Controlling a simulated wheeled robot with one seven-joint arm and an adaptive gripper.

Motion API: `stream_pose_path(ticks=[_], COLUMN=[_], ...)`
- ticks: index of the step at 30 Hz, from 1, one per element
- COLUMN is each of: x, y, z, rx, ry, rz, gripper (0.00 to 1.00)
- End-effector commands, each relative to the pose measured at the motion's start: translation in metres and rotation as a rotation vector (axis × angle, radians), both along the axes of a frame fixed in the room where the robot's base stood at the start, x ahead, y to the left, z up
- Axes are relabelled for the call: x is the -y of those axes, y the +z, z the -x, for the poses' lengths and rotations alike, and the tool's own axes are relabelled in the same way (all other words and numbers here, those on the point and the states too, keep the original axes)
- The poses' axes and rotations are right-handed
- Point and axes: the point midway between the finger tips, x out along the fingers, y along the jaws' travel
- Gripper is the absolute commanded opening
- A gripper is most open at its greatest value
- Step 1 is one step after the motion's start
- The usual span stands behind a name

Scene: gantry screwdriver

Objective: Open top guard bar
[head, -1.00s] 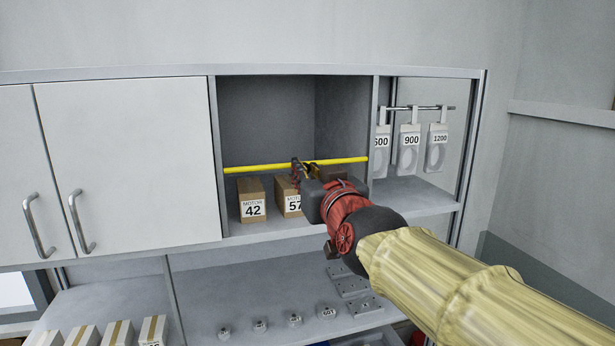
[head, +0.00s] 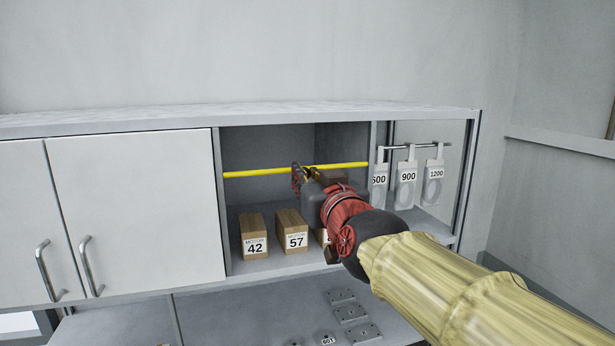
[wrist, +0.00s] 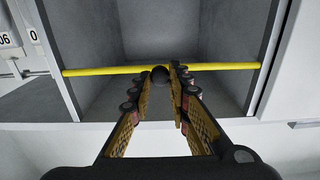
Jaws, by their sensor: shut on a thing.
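The yellow guard bar (head: 250,173) spans the open compartment from side to side, in its upper part, roughly level. In the wrist view the bar (wrist: 105,71) crosses the compartment opening. A dark round knob (wrist: 160,75) sits at the bar's middle between my fingertips. My gripper (head: 308,172) is shut on the bar around this knob; the gripper also shows in the wrist view (wrist: 168,78). In the head view my gripper hides part of the bar's middle.
Motor boxes 42 (head: 254,237) and 57 (head: 291,231) stand on the compartment floor below the bar, with another box (head: 323,237) mostly hidden by my gripper. Closed white doors (head: 135,215) are left. Numbered tags (head: 405,185) hang from a rail at right. Metal plates (head: 350,314) lie below.

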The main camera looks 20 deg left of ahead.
Motion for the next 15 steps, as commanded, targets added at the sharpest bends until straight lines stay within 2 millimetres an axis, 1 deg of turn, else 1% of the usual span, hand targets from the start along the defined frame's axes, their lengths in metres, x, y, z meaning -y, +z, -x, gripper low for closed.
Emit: stream_pose_path(ticks=[2, 3, 12, 15], x=[-0.0003, -0.0003, -0.0002, -0.0002], y=[-0.0019, -0.0020, -0.0015, -0.0014], z=[-0.0002, -0.0002, -0.0002, -0.0002], rx=[-0.003, -0.003, -0.003, -0.003], ry=[0.000, 0.001, 0.000, 0.000], rz=[0.002, 0.002, 0.002, 0.002], gripper=[0.00, 0.20, 0.37, 0.37])
